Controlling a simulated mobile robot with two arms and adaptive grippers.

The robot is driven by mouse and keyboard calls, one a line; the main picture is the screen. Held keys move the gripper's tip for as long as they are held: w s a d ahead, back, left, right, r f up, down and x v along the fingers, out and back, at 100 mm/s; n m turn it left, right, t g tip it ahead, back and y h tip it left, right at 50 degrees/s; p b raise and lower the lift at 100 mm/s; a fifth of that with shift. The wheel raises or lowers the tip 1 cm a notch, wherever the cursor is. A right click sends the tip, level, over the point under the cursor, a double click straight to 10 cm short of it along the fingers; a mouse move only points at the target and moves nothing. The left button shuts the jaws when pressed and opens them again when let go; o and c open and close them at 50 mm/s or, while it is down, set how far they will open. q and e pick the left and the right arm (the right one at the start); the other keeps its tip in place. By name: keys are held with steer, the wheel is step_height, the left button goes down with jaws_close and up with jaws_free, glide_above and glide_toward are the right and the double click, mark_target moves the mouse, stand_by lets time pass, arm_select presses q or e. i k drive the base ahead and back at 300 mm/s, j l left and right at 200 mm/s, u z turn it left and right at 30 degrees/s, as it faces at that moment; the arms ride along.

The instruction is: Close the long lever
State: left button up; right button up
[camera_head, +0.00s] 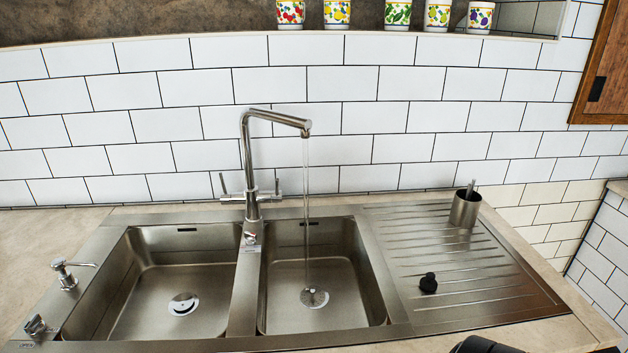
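A steel faucet (247,160) stands upright behind the divider between two sink basins. Its spout reaches to the right, and a thin stream of water (306,220) runs from it into the right basin (345,290). A thin lever (223,184) stands up at the left side of the faucet body, tilted slightly left. Another thin lever (277,184) stands up at the right side. I cannot clearly tell which lever is longer. Neither gripper can be made out, and nothing touches the levers.
A steel cup (465,208) with a utensil stands on the ribbed drainboard (480,290), near a small black stopper (428,284). A soap dispenser (65,272) is at the left. Several patterned cups (397,14) line the shelf above. A dark shape (485,346) pokes in at the bottom edge.

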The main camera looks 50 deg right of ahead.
mark_target(277, 194)
steer(key=z, duration=1.05)
steer(key=k+j, duration=0.1)
steer(key=j, duration=0.25)
steer(key=k+j, duration=0.1)
steer(key=j, duration=0.2)
steer(key=u, duration=0.05)
